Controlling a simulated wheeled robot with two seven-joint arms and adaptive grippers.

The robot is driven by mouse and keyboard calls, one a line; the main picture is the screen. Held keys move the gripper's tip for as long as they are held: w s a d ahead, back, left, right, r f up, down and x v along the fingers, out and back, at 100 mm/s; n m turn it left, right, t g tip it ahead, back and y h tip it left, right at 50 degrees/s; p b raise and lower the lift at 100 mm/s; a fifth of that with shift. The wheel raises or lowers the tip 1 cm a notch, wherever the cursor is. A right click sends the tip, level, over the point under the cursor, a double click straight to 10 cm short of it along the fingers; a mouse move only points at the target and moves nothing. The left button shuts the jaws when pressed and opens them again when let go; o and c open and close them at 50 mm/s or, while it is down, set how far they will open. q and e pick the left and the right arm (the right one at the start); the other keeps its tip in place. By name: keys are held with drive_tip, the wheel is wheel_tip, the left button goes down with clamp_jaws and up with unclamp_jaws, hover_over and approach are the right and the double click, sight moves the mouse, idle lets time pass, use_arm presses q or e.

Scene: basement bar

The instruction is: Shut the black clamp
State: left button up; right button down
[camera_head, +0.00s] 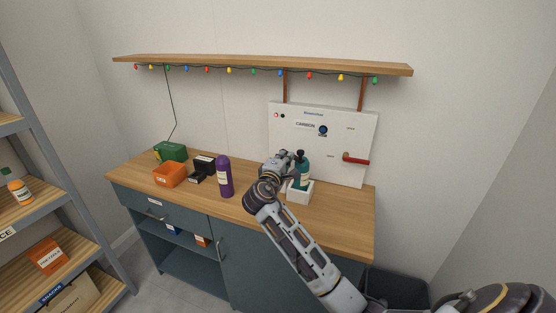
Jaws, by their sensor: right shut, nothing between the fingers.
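A small black object (203,164) on the counter, between the orange and green boxes and the purple bottle, looks like the black clamp. It is too small to tell how far its parts stand open. My right gripper (285,160) is shut and empty. It is over the counter, to the right of the black object and clear of it, close to the teal bottle in the picture. Whether it touches that bottle I cannot tell. My left gripper is not in view.
The wooden counter (137,177) holds an orange box (170,175), a green box (171,151), a purple bottle (225,178) and a teal bottle (302,172) in a white holder (300,195). A white panel (345,125) with a red lever (356,160) stands behind. A shelf (260,63) hangs above.

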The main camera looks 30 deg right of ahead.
sight(300, 154)
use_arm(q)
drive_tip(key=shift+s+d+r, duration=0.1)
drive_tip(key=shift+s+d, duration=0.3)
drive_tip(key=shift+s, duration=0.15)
use_arm(e)
drive_tip(key=shift+d, duration=0.55)
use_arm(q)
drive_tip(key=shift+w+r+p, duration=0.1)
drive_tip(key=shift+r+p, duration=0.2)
use_arm(e)
drive_tip(key=shift+s+d+n+t+y, duration=0.1)
drive_tip(key=shift+d+n+t+y, duration=0.2)
drive_tip(key=shift+t, duration=0.1)
